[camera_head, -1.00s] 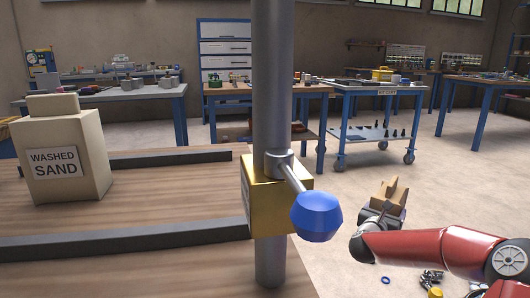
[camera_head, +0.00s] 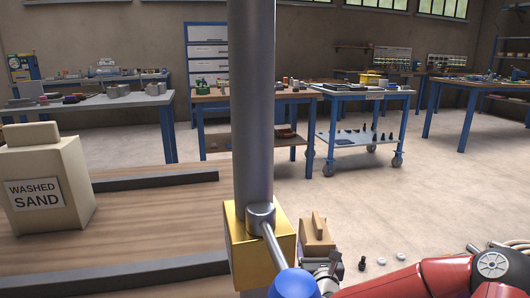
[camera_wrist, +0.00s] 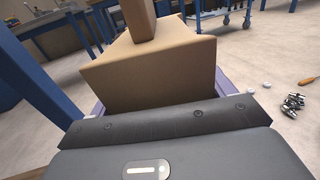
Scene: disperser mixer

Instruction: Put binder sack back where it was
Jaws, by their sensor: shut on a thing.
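A tan sack (camera_head: 316,236) with a narrow raised top is held by my gripper (camera_head: 322,264); no label shows on it, so I cannot read whether it is the binder sack. In the head view it is just right of the yellow block, which partly covers it. In the wrist view the sack (camera_wrist: 150,75) fills the space ahead of the gripper body, with pale finger parts at its lower sides. My gripper is shut on it. Another tan sack labelled "WASHED SAND" (camera_head: 45,185) stands upright on the wooden table at left.
A grey post (camera_head: 252,110) with a yellow clamp block (camera_head: 245,250) and a blue-knobbed lever (camera_head: 294,285) stands at the wooden table's edge (camera_head: 150,225). Two dark rails cross the table, with bare wood between them. Small parts lie on the floor at right. A blue cart (camera_head: 360,140) stands behind.

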